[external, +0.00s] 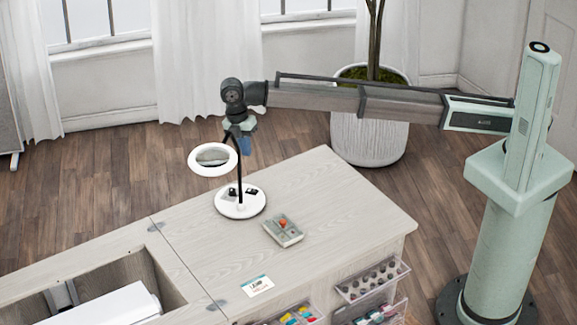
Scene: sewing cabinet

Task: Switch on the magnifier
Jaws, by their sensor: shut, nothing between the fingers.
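The magnifier (240,206) stands upright on the wooden cabinet top. It has a white round base with small black parts on it, a thin black curved neck, and a white ring head around a lens that hangs out to the left. The black parts on the base are too small to tell which is the switch. My gripper (246,148) points down above the base, close behind or beside the neck. The neck partly covers it, and I cannot tell whether they touch.
A small grey box (290,236) with an orange-red piece lies right of the base. A card (257,286) lies near the front edge. Open clear drawers (372,279) stick out at the front. A white machine (115,305) sits in the left opening.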

